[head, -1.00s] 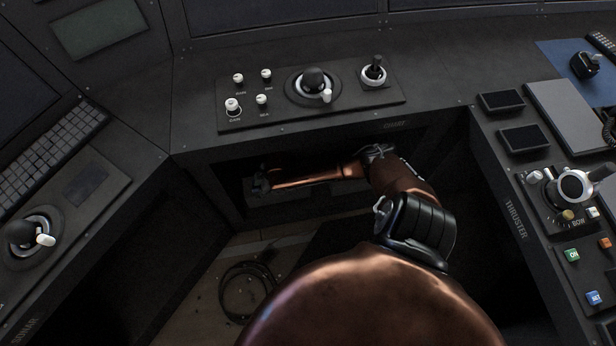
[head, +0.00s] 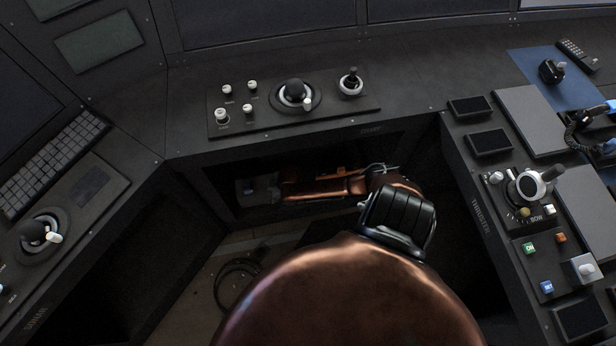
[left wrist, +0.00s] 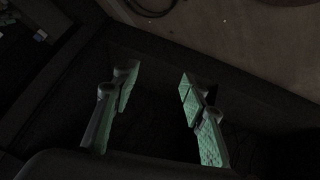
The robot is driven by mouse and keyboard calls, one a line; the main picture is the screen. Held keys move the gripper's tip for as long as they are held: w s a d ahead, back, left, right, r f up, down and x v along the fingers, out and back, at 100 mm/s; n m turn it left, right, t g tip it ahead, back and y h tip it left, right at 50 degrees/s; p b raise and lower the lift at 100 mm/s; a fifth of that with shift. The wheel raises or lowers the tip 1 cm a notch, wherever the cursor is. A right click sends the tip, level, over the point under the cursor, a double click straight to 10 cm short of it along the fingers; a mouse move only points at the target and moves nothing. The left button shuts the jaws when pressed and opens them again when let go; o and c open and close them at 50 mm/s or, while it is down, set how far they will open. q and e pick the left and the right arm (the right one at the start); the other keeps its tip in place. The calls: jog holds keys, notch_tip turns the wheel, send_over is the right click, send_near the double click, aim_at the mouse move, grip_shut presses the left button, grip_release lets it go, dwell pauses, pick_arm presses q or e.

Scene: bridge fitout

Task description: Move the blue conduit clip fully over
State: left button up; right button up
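No conduit can be made out. My left gripper (left wrist: 155,120) shows in the left wrist view with two green-padded fingers wide apart and nothing between them.
The console's front edge hangs over the recess. A control panel (head: 330,112) with knobs and joysticks sits above it. A black cable coil (head: 236,283) lies on the floor. The thruster console (head: 470,165) stands at the right, the keyboard (head: 58,158) at the left.

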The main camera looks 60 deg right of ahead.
pick_arm(q)
notch_tip(320, 180, up, 7)
jog(key=w+p, duration=0.1)
jog(key=p, duration=0.4)
jog(key=shift+r+t, duration=0.15)
jog(key=shift+t, duration=0.15)
pick_arm(e)
jog(key=s+d+f+m, duration=0.1)
jog(key=s+f, duration=0.2)
jog(key=s, duration=0.4)
jog(key=s+d+f+m+h, duration=0.1)
jog(key=s+f, duration=0.2)
jog(key=s, duration=0.5)
jog(key=shift+s+d+f+m+g, duration=0.15)
jog(key=shift+s+d+m+g, duration=0.15)
jog(key=shift+g, duration=0.1)
jog(key=shift+w, duration=0.1)
